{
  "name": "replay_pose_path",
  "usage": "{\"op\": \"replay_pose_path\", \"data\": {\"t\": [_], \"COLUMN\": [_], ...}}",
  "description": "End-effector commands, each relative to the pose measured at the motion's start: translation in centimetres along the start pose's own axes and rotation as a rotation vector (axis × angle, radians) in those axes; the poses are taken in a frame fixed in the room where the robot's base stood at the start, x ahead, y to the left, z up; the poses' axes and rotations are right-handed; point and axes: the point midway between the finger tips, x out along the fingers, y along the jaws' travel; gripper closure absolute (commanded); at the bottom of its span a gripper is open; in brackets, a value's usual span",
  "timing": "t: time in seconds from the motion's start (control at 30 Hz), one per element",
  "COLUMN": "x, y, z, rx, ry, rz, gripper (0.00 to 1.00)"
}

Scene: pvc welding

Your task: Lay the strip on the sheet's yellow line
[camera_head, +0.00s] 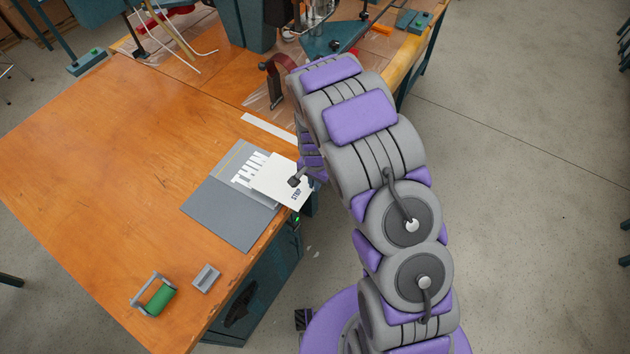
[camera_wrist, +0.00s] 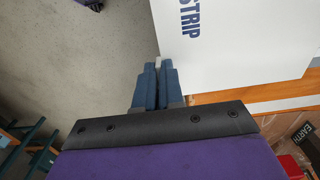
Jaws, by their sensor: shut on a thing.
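A white piece marked STRIP (camera_head: 277,178) is held at its right edge by my gripper (camera_head: 295,181). In the wrist view, the blue fingers of my gripper (camera_wrist: 162,66) are shut on the edge of the white piece (camera_wrist: 235,45). In the head view it overlaps the right part of a grey sheet (camera_head: 225,205) marked THIN. I cannot tell whether it touches the sheet or is just above it.
A narrow white band (camera_head: 268,131) lies on the wooden table (camera_head: 120,170) behind the sheet. A green roller (camera_head: 158,298) and a small grey tray (camera_head: 206,278) are near the front edge. A red-brown clamp-like part (camera_head: 275,80) stands behind. The table's left is clear.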

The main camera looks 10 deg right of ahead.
Motion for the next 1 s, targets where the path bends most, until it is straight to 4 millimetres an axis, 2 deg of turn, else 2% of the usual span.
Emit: {"op": "replay_pose_path", "data": {"t": [0.67, 1.0], "x": [0.3, 0.7], "y": [-5.5, -8.9], "z": [-0.1, 0.1], "rx": [-0.003, -0.002], "ry": [0.000, 0.002], "rz": [-0.003, 0.000], "gripper": [1.00, 1.00]}}
